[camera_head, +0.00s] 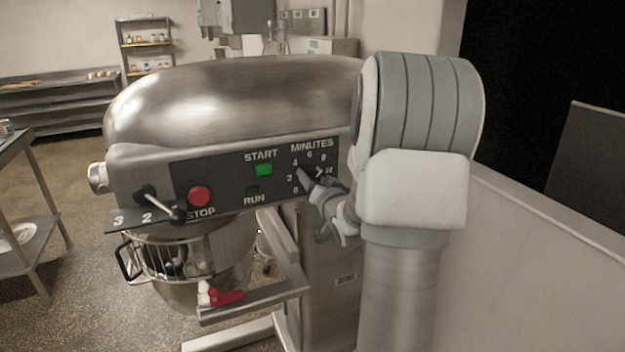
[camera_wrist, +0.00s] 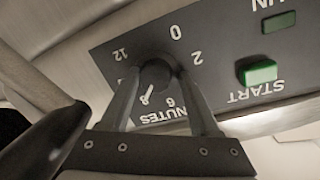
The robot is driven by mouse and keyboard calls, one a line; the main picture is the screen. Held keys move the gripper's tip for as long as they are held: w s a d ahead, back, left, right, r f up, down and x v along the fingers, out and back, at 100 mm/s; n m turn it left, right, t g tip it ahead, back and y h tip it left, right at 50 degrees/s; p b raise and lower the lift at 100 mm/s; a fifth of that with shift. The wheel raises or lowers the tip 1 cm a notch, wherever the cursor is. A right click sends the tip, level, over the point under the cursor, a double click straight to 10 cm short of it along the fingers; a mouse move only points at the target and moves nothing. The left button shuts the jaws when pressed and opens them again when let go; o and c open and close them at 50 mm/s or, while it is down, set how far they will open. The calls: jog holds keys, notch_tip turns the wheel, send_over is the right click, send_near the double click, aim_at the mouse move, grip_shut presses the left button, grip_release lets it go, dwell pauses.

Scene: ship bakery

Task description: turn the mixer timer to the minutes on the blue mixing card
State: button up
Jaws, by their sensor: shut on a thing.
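The mixer timer is a dark round knob (camera_wrist: 155,74) on the dark control panel (camera_wrist: 225,62), ringed by minute numbers. In the wrist view the numbers appear upside down, with 0, 2, 6 and 12 readable. A pale pointer-like mark on the knob's lower side lies near the 8. My gripper (camera_wrist: 158,78) is shut on the knob, one finger on each side. In the head view my gripper (camera_head: 308,180) reaches the dial from the right and covers the knob and some numbers. I see no blue mixing card in either view.
The mixer (camera_head: 240,95) carries a green START button (camera_head: 263,170), a red STOP button (camera_head: 199,196) and a speed lever (camera_head: 160,203) left of the dial. The wire-guarded bowl (camera_head: 190,262) hangs below. A metal table (camera_head: 22,250) stands at the left.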

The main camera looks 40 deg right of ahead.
jog(key=o, duration=1.2)
jog(key=shift+s+d+f, duration=0.1)
jog(key=shift+s+d, duration=0.15)
jog(key=shift+d, duration=0.25)
jog(key=shift+a, duration=0.1)
jog(key=shift+w+a, duration=0.2)
jog(key=shift+s+a, duration=0.1)
jog(key=shift+s, duration=0.05)
